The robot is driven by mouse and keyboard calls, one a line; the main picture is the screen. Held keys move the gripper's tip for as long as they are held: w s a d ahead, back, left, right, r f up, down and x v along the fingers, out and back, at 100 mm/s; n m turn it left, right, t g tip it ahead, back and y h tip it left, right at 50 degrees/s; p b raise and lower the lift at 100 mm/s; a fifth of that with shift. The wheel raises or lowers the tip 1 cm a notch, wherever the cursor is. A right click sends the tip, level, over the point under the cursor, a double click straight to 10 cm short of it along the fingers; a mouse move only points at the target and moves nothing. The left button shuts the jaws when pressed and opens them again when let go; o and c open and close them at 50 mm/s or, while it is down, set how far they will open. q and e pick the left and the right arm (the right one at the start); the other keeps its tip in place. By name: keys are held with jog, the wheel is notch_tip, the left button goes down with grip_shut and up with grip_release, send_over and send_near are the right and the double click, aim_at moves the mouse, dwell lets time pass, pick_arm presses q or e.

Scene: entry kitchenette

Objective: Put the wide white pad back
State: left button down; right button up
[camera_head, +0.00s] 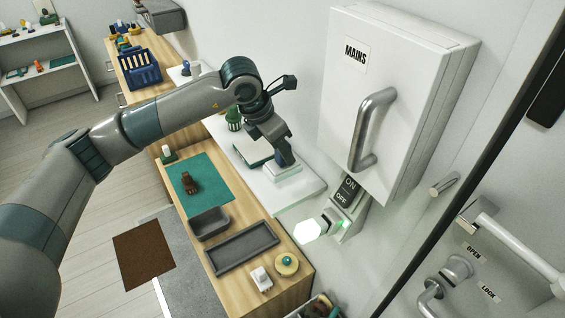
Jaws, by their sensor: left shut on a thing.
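My left gripper (284,161) reaches in from the left and points down over the white board on the counter. It is shut on a small white pad (283,172), which sits at its fingertips just above or on the white board (292,194); I cannot tell whether it touches. A flat white block with a dark green edge (250,151) lies behind it to the left, partly hidden by my wrist. My right gripper is not in view.
A white MAINS box (388,100) with a handle juts from the wall at right, above an ON/OFF switch (346,192).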

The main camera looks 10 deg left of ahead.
aim_at(283, 165)
pick_arm(q)
jog(key=shift+f, duration=0.2)
jog(key=shift+f, duration=0.1)
jog(key=shift+f+p, duration=0.3)
jog(key=shift+f, duration=0.05)
notch_tip(283, 165, down, 3)
jog(key=shift+f+p, duration=0.1)
jog(key=shift+p, duration=0.4)
jog(key=shift+f, duration=0.3)
jog(key=c, duration=1.4)
grip_release()
